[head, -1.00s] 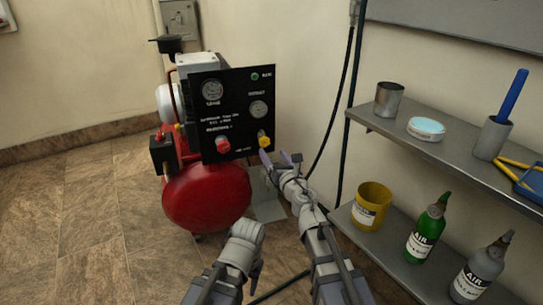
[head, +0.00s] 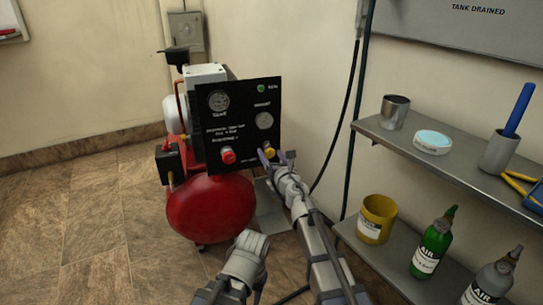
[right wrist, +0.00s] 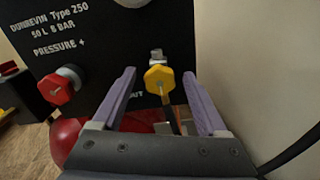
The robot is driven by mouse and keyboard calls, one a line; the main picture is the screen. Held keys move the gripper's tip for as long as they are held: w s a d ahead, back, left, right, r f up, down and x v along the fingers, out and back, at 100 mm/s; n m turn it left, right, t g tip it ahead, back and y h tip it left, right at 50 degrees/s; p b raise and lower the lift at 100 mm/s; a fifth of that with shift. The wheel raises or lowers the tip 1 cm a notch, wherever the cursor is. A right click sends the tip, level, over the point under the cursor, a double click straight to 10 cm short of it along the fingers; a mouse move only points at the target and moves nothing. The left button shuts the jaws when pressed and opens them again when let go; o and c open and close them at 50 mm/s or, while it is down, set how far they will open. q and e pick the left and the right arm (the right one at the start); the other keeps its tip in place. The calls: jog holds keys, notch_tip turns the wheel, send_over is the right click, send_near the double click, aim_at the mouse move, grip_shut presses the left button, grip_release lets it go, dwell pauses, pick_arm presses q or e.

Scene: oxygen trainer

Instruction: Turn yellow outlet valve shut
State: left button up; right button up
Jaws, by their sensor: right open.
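The yellow outlet valve (head: 270,152) is a small knob low on the right of the compressor's black panel (head: 238,118). In the right wrist view the yellow valve (right wrist: 159,78) shows as a six-sided knob below a metal fitting. My right gripper (head: 277,158) is open at the panel's lower right corner. In the wrist view its two purple fingers (right wrist: 158,88) stand left and right of the knob, with a gap on each side. My left arm is at the bottom of the head view; its jaws cannot be made out.
A red knob (right wrist: 62,85) sits left of the yellow valve. The red tank (head: 212,208) is under the panel. A wall and a hanging cable (head: 343,120) are close on the right. Shelves (head: 440,155) hold a yellow cup (head: 377,218) and bottles.

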jog(key=shift+c, duration=0.3)
grip_shut()
dwell(0.3)
